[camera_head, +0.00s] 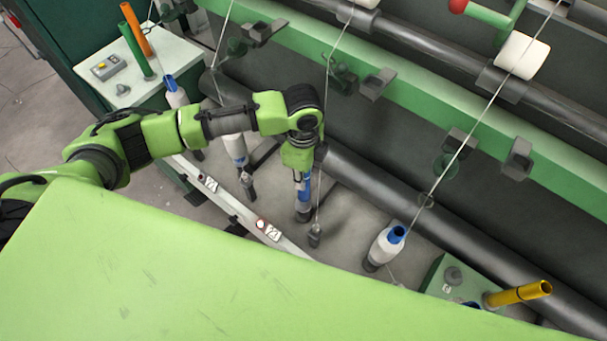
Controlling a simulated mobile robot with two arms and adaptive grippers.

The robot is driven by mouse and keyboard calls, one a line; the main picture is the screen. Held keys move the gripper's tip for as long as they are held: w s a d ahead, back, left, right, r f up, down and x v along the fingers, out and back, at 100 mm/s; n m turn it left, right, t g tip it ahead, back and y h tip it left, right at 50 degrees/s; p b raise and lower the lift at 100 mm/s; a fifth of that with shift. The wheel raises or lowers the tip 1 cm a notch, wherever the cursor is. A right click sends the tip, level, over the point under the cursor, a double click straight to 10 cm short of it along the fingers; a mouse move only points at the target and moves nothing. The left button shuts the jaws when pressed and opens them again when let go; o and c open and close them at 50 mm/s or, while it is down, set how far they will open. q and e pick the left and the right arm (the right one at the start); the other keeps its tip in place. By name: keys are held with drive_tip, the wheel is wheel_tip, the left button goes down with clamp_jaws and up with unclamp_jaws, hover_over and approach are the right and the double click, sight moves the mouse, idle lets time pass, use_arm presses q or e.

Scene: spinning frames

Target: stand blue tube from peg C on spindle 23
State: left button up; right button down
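My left arm reaches across from the left, and its gripper (301,178) points down at the middle of the row of spindles. It appears shut on the upper part of a blue tube (304,191). The tube is upright, in line with a dark spindle base (303,213) below it. Whether it is fully seated cannot be told. A peg box (165,65) at the upper left carries an orange tube (137,28), a green tube (136,50) and a bare grey peg (122,89). My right gripper is not in view.
Wound white bobbins stand left (234,148) and right (385,244) of the gripper. Threads run upward past the arm to the green machine rail (420,105). A second peg box (440,282) with a yellow tube (520,293) stands at lower right. A pale rail (240,212) runs in front.

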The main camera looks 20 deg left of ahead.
use_arm(q)
drive_tip(key=shift+f+b, duration=0.4)
drive_tip(key=shift+f, duration=1.95)
drive_tip(key=o, duration=1.1)
drive_tip(key=shift+a, duration=0.1)
wheel_tip(320, 180, up, 12)
